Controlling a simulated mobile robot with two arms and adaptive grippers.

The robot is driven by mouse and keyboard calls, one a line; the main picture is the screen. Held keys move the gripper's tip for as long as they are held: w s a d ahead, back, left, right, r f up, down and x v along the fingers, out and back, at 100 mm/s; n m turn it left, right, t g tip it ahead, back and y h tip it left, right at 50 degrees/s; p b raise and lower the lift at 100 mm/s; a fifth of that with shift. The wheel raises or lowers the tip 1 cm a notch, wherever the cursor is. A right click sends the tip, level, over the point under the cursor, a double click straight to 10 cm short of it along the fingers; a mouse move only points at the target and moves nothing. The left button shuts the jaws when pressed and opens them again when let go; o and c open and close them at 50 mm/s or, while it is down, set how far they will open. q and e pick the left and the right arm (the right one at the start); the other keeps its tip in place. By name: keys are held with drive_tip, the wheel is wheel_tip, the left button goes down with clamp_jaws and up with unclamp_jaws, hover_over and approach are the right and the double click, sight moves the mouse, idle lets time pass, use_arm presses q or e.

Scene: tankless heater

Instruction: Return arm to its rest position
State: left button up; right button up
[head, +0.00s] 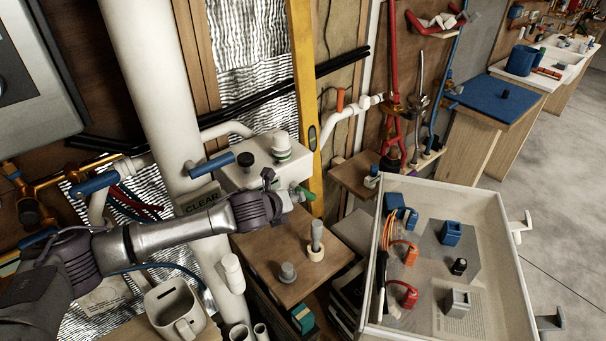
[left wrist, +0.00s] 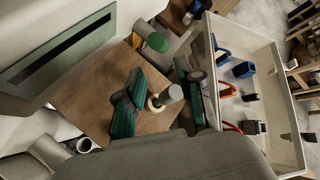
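My left arm (head: 165,240) reaches in from the left in the head view, across the white vertical pipe. Its wrist end (head: 262,205) is in front of the grey box marked CLEAR, above the small wooden table; the fingers are not clear there. In the left wrist view my left gripper (left wrist: 158,75) has its two dark green fingers spread apart, with nothing held between them. A grey peg in a pale ring (left wrist: 166,97) stands on the wooden table beyond the fingers; it also shows in the head view (head: 316,240). My right gripper is in neither view.
The wooden table (head: 265,245) also bears a grey knob (head: 287,272). A white tray (head: 502,262) with blue, orange, red and grey connectors stands at the right. Pipes and a yellow level (head: 302,90) line the wall. Open floor lies far right.

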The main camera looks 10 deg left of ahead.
use_arm(q)
drive_tip(key=s+d+f+n+g+h, duration=0.1)
drive_tip(key=s+d+f+n, duration=0.1)
drive_tip(key=s+d+n, duration=0.45)
drive_tip(key=s+d+f+n+g, duration=0.15)
drive_tip(key=s+d+n, duration=0.25)
drive_tip(key=s, duration=0.5)
drive_tip(key=s+a+f+n+g+y, duration=0.2)
drive_tip(key=s+a+n, duration=0.6)
drive_tip(key=s, duration=0.4)
drive_tip(key=s+a+f+n+g+y, duration=0.25)
drive_tip(key=s+a+n, duration=0.45)
drive_tip(key=s+n, duration=0.4)
wheel_tip(320, 180, down, 30)
drive_tip(key=g+b, duration=0.1)
drive_tip(key=b, duration=0.4)
drive_tip(key=s+a+f+b, duration=0.1)
drive_tip(key=s+f, duration=0.7)
drive_tip(key=f, duration=0.2)
drive_tip(key=s+a+f+g+b, duration=0.1)
drive_tip(key=s+f+b, duration=0.1)
drive_tip(key=s+f, duration=0.7)
drive_tip(key=shift+s+a+f+m+h, duration=0.25)
drive_tip(key=shift+s+f+m+h, duration=0.15)
drive_tip(key=shift+f, duration=0.25)
